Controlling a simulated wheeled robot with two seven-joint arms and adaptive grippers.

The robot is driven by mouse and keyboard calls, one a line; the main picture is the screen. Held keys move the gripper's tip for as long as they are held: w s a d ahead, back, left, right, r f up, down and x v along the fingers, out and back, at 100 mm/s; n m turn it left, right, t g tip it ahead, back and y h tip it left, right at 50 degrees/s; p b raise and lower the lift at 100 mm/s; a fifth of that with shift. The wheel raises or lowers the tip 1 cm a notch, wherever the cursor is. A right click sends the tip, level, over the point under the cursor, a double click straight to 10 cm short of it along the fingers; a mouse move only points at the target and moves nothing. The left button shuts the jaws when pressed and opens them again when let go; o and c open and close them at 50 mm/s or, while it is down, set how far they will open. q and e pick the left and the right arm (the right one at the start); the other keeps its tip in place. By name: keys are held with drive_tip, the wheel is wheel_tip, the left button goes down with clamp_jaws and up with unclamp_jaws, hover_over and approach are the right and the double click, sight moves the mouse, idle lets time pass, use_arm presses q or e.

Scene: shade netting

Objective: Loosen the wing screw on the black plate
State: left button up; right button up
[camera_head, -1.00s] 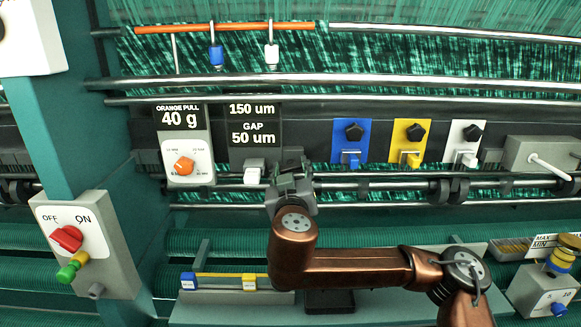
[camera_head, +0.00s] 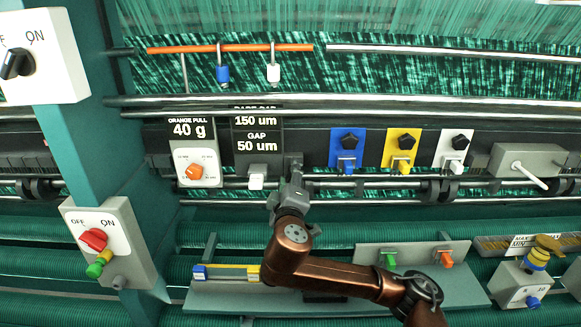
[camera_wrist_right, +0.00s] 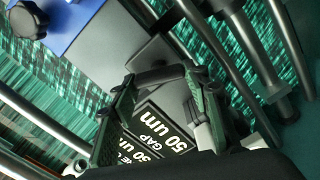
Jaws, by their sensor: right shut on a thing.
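The black plate (camera_wrist_right: 112,48) shows in the right wrist view beside the blue plate. My right gripper (camera_head: 294,172) reaches up to it, left of the blue plate in the head view, and hides most of the plate and screw there. In the wrist view my right gripper's fingers (camera_wrist_right: 155,90) stand either side of a dark bar, the wing screw (camera_wrist_right: 157,76), and are shut on it. The screw's exact angle is hard to tell. My left gripper is not in view.
Blue (camera_head: 347,148), yellow (camera_head: 402,148) and white (camera_head: 454,148) plates with black knobs stand to the right. The gap sign (camera_head: 257,135) and a white lever (camera_head: 257,181) are close on the left. Metal rods run across above and below.

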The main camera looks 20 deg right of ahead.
drive_tip(key=n+p, duration=0.4)
drive_tip(key=shift+r, duration=0.1)
drive_tip(key=shift+f+n+p, duration=0.2)
drive_tip(key=shift+n+p, duration=0.8)
drive_tip(key=shift+n, duration=0.4)
drive_tip(key=o, duration=1.1)
drive_tip(key=shift+a, duration=0.1)
drive_tip(key=shift+o, duration=0.3)
drive_tip(key=shift+s, duration=0.1)
drive_tip(key=v, duration=1.1)
drive_tip(key=shift+s, duration=0.4)
drive_tip(key=shift+a, duration=0.2)
